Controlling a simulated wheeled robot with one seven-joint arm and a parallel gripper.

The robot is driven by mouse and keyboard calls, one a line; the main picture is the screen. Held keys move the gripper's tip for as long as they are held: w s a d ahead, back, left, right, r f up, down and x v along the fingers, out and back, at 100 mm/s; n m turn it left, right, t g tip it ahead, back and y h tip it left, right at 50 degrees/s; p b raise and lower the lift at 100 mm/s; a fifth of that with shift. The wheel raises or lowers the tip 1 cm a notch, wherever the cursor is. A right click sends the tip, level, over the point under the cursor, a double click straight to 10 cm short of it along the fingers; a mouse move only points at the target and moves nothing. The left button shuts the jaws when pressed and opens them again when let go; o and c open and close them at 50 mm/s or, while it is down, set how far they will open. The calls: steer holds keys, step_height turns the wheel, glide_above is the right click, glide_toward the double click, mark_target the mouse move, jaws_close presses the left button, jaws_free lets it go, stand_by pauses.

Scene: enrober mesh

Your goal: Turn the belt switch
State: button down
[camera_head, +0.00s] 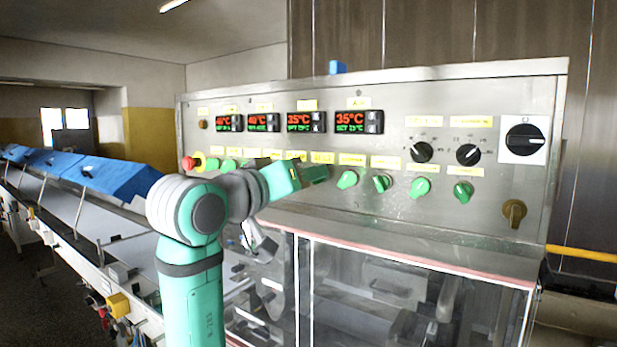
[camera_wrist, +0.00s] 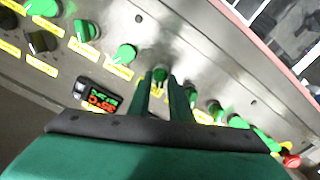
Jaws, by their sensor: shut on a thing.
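A row of green rotary switches runs along the steel control panel (camera_head: 385,215). My gripper (camera_head: 318,174) is at this row, left of the uncovered green switch (camera_head: 347,179). In the wrist view my gripper's two dark green fingers (camera_wrist: 161,88) are shut on a green switch knob (camera_wrist: 160,74), one finger on each side. That knob is hidden behind the gripper in the head view. I cannot read the labels, so I cannot tell from the lettering which switch is the belt switch.
Close neighbours of the held knob are green switches on its left (camera_wrist: 125,54) and right (camera_wrist: 190,94). A red emergency button (camera_head: 188,163) is at the panel's left end. Temperature displays (camera_head: 359,122) sit above the row. Blue covers (camera_head: 110,177) line the conveyor at left.

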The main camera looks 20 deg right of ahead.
steer(key=m, duration=1)
steer(key=shift+s+m, duration=0.2)
steer(key=shift+m, duration=0.2)
steer(key=shift+d, duration=0.1)
stand_by(0.3)
steer(key=c, duration=1.8)
jaws_free()
steer(key=shift+c, duration=0.2)
steer(key=v, duration=1)
steer(key=shift+s+a, duration=0.25)
steer(key=shift+a, duration=0.1)
